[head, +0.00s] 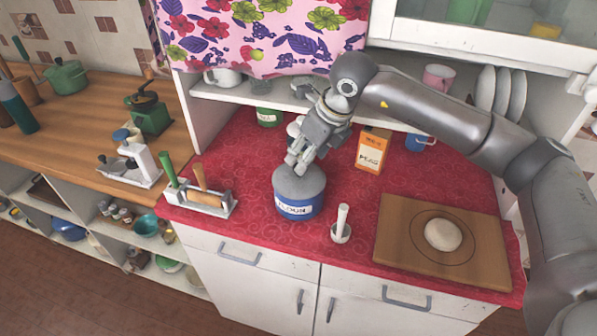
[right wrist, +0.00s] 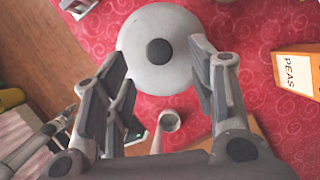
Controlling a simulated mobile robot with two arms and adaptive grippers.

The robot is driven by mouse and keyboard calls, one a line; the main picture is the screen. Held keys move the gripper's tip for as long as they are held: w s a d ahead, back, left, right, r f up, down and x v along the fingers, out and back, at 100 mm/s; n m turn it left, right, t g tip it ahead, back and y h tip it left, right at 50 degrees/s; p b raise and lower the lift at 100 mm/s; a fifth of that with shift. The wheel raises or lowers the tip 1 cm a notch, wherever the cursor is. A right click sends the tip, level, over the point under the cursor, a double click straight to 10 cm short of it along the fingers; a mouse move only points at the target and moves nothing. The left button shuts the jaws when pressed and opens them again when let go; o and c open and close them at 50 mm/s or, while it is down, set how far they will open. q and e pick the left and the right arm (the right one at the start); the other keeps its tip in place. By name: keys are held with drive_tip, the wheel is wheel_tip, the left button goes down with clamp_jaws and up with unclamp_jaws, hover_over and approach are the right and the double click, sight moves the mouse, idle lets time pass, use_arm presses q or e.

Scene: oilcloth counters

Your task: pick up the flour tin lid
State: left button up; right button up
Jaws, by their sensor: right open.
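The blue flour tin (head: 299,206) stands upright on the red counter, with a white label on its front. Its grey lid (head: 305,186) sits on top. In the right wrist view the lid (right wrist: 150,25) is round and pale, with a dark knob (right wrist: 158,52) in the middle. My right gripper (head: 297,164) is just above the lid, pointing down. In the right wrist view its open fingers (right wrist: 158,58) stand either side of the knob, with nothing held. Whether a finger touches the lid cannot be told. My left gripper is not in view.
An orange peas box (head: 371,153) stands right of the tin, behind it. A white pestle-like tool (head: 342,225) stands in front. A board (head: 409,237) with dough (head: 443,234) lies right. A rack (head: 215,208) with handled tools is left. A shelf (head: 275,97) runs behind.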

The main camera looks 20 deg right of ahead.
drive_tip(key=shift+a+f, duration=0.15)
drive_tip(key=shift+f, duration=0.15)
drive_tip(key=p+x, duration=0.1)
drive_tip(key=x, duration=0.2)
drive_tip(key=shift+w+f+p, duration=0.3)
drive_tip(key=shift+p, duration=0.1)
drive_tip(key=shift+w+a+f, duration=0.1)
drive_tip(key=shift+f, duration=0.15)
drive_tip(key=shift+c, duration=0.5)
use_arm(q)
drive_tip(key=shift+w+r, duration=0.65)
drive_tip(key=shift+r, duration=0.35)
use_arm(e)
drive_tip(key=c, duration=1)
